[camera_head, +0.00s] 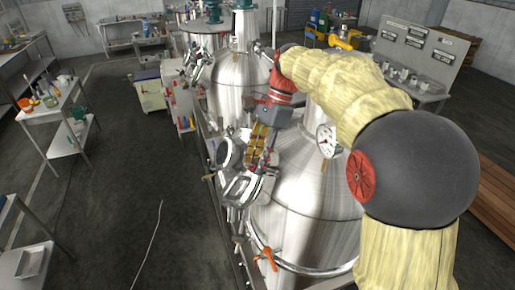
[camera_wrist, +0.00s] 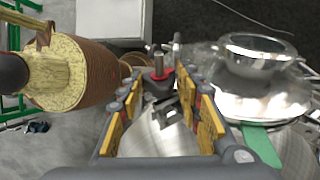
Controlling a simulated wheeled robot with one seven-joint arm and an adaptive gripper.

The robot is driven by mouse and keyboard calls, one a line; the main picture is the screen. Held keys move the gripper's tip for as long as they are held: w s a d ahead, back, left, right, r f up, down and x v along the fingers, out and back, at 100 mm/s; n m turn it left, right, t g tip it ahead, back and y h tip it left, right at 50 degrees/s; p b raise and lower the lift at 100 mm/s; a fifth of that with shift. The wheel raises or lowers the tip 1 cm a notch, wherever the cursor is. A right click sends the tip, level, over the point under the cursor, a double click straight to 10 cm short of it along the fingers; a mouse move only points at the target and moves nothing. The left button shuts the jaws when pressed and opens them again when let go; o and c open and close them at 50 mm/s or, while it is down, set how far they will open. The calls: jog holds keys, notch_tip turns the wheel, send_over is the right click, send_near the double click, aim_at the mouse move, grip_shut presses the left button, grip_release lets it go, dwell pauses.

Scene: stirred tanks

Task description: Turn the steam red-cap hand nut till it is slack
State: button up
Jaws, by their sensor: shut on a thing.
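The steam red-cap hand nut (camera_wrist: 161,73) shows in the wrist view as a red cap with a metal stud rising through it. It sits between the tips of my gripper (camera_wrist: 167,88), whose yellow-padded fingers are closed on it from both sides. In the head view my gripper (camera_head: 258,148) reaches down to the fittings on the near steel tank (camera_head: 310,190). The nut cannot be made out there, behind the fingers. How far the nut is turned cannot be told.
An open round hatch (camera_head: 240,187) and its fittings lie just below my gripper. An orange-handled valve (camera_head: 266,258) is lower down. Another steel tank (camera_head: 237,85) stands behind.

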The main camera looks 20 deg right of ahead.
jog(key=g+p, duration=0.1)
jog(key=n+g+p, duration=0.1)
jog(key=p, duration=0.1)
jog(key=shift+w+g, duration=0.4)
jog(key=shift+w+a+f+n+g+h, duration=0.1)
jog(key=shift+n+g+h, duration=0.2)
jog(key=shift+g, duration=0.55)
jog(key=shift+w+a+f+n+g+h, duration=0.15)
jog(key=shift+n+g, duration=0.25)
jog(key=shift+g, duration=0.45)
jog(key=shift+d, duration=0.1)
jog(key=o, duration=1.2)
jog(key=shift+c, duration=0.2)
jog(key=shift+r, duration=0.1)
